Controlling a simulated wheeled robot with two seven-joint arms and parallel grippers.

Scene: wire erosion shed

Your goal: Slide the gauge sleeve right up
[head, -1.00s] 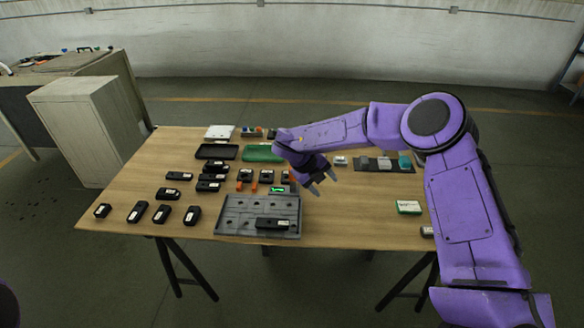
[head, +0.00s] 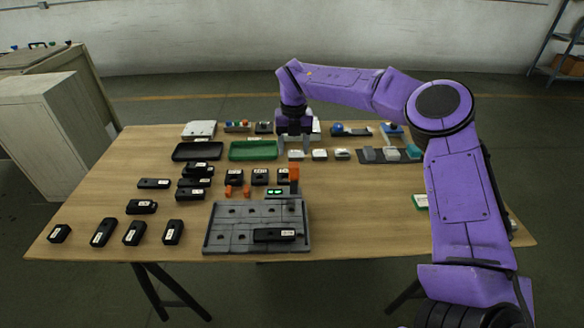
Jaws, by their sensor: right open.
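The gauge (head: 275,192) has a lit green display and stands at the back right of the grey tray. An orange sleeve (head: 294,174) sits high at its right end, upright on what looks like a dark post (head: 293,187). I cannot tell whether it is at the very top. My right gripper (head: 295,146) points down behind the sleeve, open and apart from it, with nothing visible between its fingers. My left gripper is not in view.
The grey tray (head: 225,241) holds a black module (head: 274,235). Several black modules lie to its left. A green tray (head: 253,150) and a black tray (head: 197,151) lie behind. Small white blocks stand near my right gripper. The table right of the grey tray is mostly clear.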

